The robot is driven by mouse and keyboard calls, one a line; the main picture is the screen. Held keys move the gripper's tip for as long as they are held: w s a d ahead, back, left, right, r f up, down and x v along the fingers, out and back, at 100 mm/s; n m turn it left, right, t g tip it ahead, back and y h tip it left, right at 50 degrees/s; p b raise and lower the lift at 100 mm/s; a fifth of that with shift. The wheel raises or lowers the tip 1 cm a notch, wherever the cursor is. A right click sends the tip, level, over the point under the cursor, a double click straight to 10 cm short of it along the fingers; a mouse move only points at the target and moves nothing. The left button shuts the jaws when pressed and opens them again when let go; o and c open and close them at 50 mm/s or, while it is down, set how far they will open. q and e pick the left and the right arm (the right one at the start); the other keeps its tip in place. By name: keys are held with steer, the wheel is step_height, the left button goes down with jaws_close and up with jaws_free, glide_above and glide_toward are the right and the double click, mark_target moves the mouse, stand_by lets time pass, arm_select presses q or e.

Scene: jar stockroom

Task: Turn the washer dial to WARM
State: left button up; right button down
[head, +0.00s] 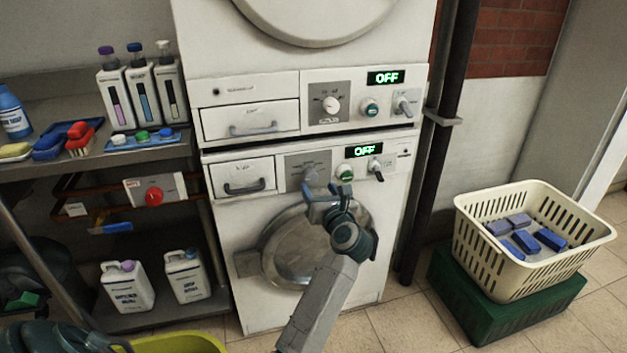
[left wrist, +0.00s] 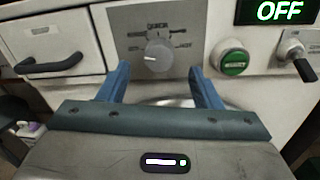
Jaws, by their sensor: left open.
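The washer dial is a round grey-white knob (left wrist: 158,54) on a grey panel of the lower machine (head: 225,290). The dial also shows in the head view (head: 311,174), just above my left gripper. Its printed labels are too small to read surely. My left gripper (head: 330,188) is open and empty in front of the panel. In the left wrist view its blue fingers (left wrist: 160,70) stand left and right of the dial, apart from it and slightly lower in the picture. My right gripper is not in view.
Right of the dial are a green button (left wrist: 232,62), a toggle switch (left wrist: 299,58) and a display (head: 365,150) reading OFF. A drawer (left wrist: 52,42) is left of it. Another machine (head: 250,90) with similar controls sits above. A cream basket (head: 480,240) stands at right.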

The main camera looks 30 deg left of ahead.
mark_target(312, 178)
arm_select(q)
steer(key=x, duration=0.5)
steer(key=c, duration=1)
